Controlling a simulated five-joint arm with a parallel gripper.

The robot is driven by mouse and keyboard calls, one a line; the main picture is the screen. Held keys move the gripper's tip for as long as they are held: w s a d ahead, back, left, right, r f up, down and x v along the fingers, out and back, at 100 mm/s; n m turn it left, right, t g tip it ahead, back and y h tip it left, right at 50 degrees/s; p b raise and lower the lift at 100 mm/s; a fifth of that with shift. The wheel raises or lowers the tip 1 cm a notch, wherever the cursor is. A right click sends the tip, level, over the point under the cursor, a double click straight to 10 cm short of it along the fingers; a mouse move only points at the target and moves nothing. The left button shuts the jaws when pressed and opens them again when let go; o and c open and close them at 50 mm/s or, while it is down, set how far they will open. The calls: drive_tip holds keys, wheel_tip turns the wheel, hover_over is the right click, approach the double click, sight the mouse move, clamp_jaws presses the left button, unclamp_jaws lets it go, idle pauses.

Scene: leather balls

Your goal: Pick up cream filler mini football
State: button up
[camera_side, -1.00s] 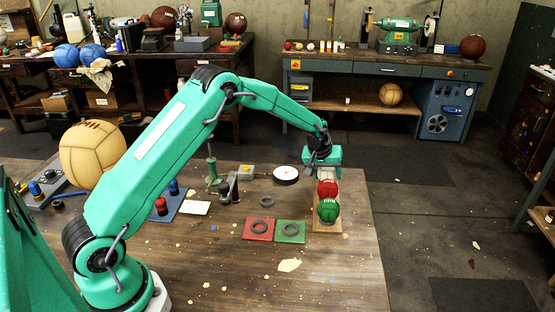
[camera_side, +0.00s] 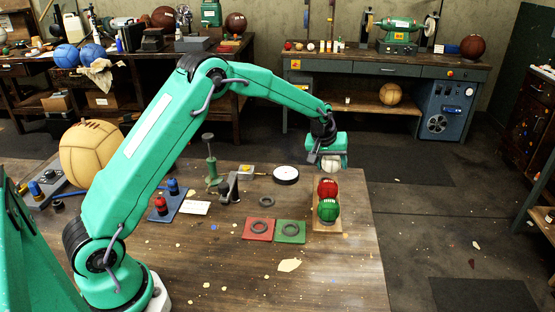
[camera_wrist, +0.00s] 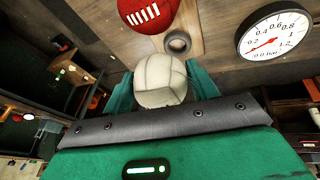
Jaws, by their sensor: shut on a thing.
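The cream mini football (camera_wrist: 160,80) is a pale panelled ball between the two green jaws of my gripper (camera_wrist: 160,92) in the wrist view. In the side view the cream ball (camera_side: 330,163) hangs just below my gripper (camera_side: 328,166), above the far end of the wooden rack. My gripper is shut on it. A red ball (camera_side: 327,189) and a green ball (camera_side: 328,210) sit on the rack (camera_side: 327,227) in a row toward the camera. The red ball also shows at the top of the wrist view (camera_wrist: 147,14), with an empty ring (camera_wrist: 177,43) beside it.
A red mat (camera_side: 258,236) and a green mat (camera_side: 290,239), each with a dark ring, lie left of the rack. A round dial gauge (camera_side: 286,174) and a small metal stand (camera_side: 230,187) are behind them.

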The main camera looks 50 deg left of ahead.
drive_tip(key=s+d+r, duration=0.4)
drive_tip(key=d+r, duration=0.1)
drive_tip(key=d, duration=0.3)
drive_tip(key=shift+d+r+h, duration=0.15)
drive_tip(key=shift+r+h, duration=0.15)
drive_tip(key=shift+s, duration=0.1)
